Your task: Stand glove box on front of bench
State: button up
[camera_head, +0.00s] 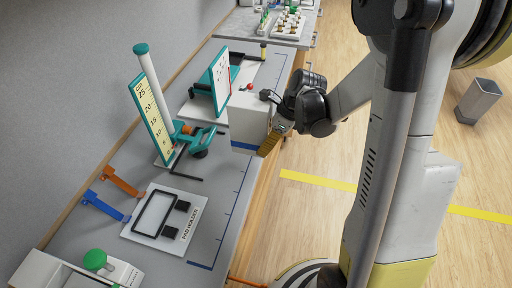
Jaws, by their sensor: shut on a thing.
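A white box with a blue band along its bottom, which looks like the glove box (249,123), is upright at the front side of the bench (207,188). My gripper (269,142) is shut on the box from its right side, with one yellowish finger pad showing. The other finger is hidden behind the box or the wrist. I cannot tell whether the box's bottom touches the bench top or hangs just above it. A blue marked line (229,214) runs along the bench's front strip, nearer the camera than the box.
A pad holder board (139,233) lies on the near bench. A teal stand with a numbered scale (154,118) rises at the back. A white panel in a frame (219,82) stands behind the box. The front strip between the box and pad holder is clear.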

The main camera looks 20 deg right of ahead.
aim_at(270, 130)
jog(key=w+a+f, duration=0.2)
jog(key=shift+w, duration=0.35)
jog(key=shift+f+b, duration=0.9)
jog(key=shift+f, duration=1.1)
jog(key=shift+a+f, duration=0.1)
jog(key=o, duration=1.4)
jog(key=p+v, duration=0.3)
jog(key=v, duration=0.9)
